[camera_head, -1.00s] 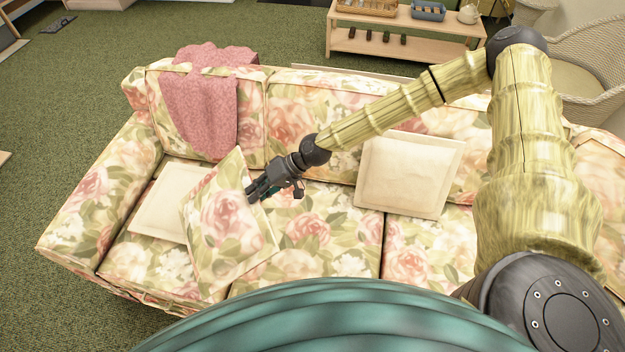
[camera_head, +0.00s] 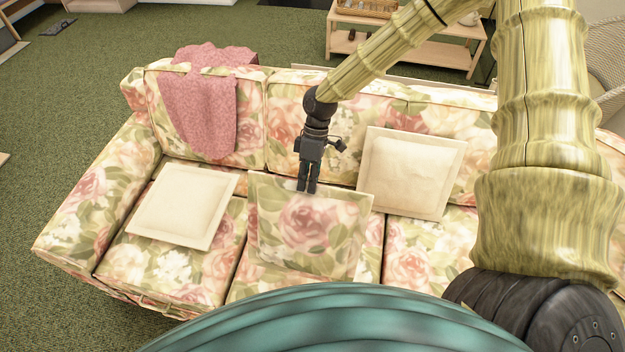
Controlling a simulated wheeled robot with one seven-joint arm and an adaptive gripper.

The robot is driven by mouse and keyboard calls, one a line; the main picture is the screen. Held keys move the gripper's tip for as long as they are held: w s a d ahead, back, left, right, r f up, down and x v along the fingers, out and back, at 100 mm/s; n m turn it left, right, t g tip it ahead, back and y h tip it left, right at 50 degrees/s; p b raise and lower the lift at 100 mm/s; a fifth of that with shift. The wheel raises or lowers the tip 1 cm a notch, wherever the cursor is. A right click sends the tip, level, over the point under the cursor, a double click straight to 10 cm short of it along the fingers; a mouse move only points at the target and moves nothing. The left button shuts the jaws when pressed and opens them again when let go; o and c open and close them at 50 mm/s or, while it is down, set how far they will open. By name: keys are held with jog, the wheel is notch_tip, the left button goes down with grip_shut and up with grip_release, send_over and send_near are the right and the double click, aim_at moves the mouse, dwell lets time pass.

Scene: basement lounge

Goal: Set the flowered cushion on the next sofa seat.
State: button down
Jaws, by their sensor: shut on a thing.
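The flowered cushion (camera_head: 308,235) is in front of the middle seat of the flowered sofa (camera_head: 92,195), its face turned to the camera. My gripper (camera_head: 307,188) points down and is shut on the cushion's top edge. The cushion looks close to upright, and its lower edge overlaps the front of the middle seat. I cannot tell whether it touches the seat. The fingertips are partly hidden at the edge.
A cream cushion (camera_head: 182,205) lies flat on the left seat. Another cream cushion (camera_head: 410,172) leans on the backrest to the right, close to the held cushion. A pink throw (camera_head: 205,105) hangs over the left backrest. A wooden shelf table (camera_head: 425,48) stands behind.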

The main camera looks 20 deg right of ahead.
jog(key=shift+s+d+r, duration=0.1)
jog(key=shift+d+r, duration=0.15)
jog(key=shift+d, duration=0.35)
notch_tip(320, 180, down, 8)
jog(key=b, duration=0.6)
jog(key=shift+r, duration=0.2)
jog(key=c, duration=1.5)
grip_release()
jog(key=shift+o, duration=0.2)
jog(key=shift+r, duration=0.1)
jog(key=v, duration=1.1)
jog(key=shift+r, duration=0.45)
